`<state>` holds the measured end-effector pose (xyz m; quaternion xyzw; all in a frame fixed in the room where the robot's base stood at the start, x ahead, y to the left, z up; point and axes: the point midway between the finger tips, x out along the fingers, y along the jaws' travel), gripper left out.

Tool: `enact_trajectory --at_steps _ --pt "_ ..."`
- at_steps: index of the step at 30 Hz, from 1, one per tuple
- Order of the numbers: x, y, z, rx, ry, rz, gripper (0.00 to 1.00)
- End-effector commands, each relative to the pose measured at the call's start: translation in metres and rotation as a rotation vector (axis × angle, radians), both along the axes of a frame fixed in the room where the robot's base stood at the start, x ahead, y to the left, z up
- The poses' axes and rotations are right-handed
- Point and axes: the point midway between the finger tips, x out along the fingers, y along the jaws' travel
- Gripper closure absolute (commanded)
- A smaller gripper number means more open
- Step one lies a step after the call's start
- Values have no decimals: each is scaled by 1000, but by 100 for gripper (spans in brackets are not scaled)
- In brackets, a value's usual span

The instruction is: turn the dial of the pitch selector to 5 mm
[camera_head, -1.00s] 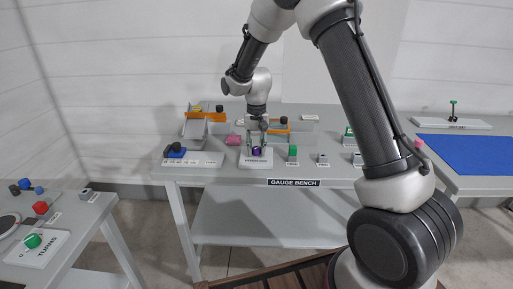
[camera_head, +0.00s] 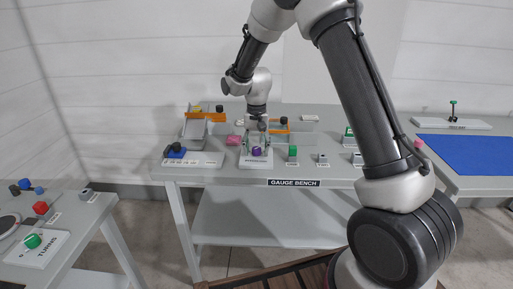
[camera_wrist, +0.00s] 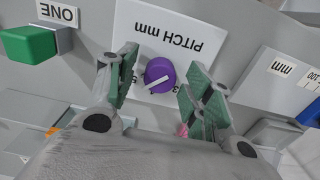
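The pitch selector is a white plate (camera_wrist: 188,22) marked PITCH mm, seen upside down in the wrist view, with a round purple dial (camera_wrist: 160,75). The dial also shows in the head view (camera_head: 256,151), at the front of the gauge bench. A white line on the dial slants toward the lower left in the wrist view, on the side of the 5. The numbers are partly hidden, so the exact setting is unclear. My gripper (camera_wrist: 163,88) is open and empty, its green-padded fingers either side of the dial and apart from it. In the head view my gripper (camera_head: 257,139) is above the dial.
A green block (camera_wrist: 28,43) by a ONE label lies left in the wrist view; it stands right of the selector in the head view (camera_head: 292,152). A blue knob (camera_head: 175,151) sits left, a pink block (camera_head: 234,140) behind. The gauge bench's front edge is clear.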

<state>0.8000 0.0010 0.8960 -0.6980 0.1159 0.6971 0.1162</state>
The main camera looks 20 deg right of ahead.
Motion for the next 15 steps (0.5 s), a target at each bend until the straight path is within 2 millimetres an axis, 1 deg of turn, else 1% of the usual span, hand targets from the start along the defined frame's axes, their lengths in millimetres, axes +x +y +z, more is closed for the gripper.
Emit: enact_trajectory --at_steps 5,8,11,15 --pt "0 0 1 0 0 0 49" --pt "0 0 9 0 -2 0 49" --pt "1 0 26 1 -3 0 49" --pt "1 0 59 2 -5 0 49"
